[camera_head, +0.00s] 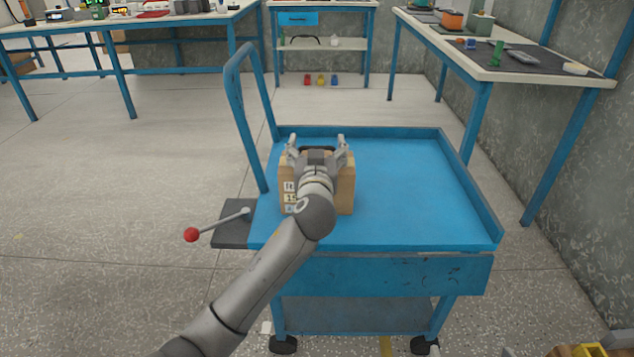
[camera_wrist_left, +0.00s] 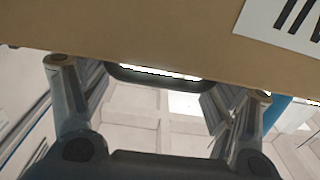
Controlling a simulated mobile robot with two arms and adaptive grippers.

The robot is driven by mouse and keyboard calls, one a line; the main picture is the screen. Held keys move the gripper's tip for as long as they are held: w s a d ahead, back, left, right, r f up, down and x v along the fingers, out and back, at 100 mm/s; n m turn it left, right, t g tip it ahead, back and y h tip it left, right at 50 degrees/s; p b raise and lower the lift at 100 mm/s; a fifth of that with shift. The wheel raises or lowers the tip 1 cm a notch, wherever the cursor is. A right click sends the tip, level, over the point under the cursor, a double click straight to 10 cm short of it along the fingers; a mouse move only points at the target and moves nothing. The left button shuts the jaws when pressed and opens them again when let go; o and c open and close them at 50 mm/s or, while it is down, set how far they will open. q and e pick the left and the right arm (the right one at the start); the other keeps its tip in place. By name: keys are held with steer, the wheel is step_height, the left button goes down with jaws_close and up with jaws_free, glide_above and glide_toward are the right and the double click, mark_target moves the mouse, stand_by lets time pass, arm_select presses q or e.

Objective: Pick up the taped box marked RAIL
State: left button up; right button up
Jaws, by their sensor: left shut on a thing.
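A brown box (camera_head: 346,193) is at the left part of the blue cart's top in the head view. White labels with dark marks show on its near side, partly hidden by my arm; I cannot read RAIL. My left gripper (camera_head: 317,143) is at the box's upper part, with a finger on either side, shut on it. I cannot tell whether the box rests on the cart or is just above it. In the left wrist view the box (camera_wrist_left: 150,30) fills the top, with a barred white label at right. My right gripper is not in view.
The blue cart (camera_head: 410,185) has raised rims, a tall handle at left and free room right of the box. A red-knobbed lever (camera_head: 191,234) sticks out at left. Blue-legged benches with items stand at the back left and right (camera_head: 540,68). A drawer bench (camera_head: 320,17) stands behind.

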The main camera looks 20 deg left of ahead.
arm_select(q)
steer(key=shift+r, duration=0.4)
steer(key=shift+c, duration=1)
steer(key=shift+w+f, duration=0.1)
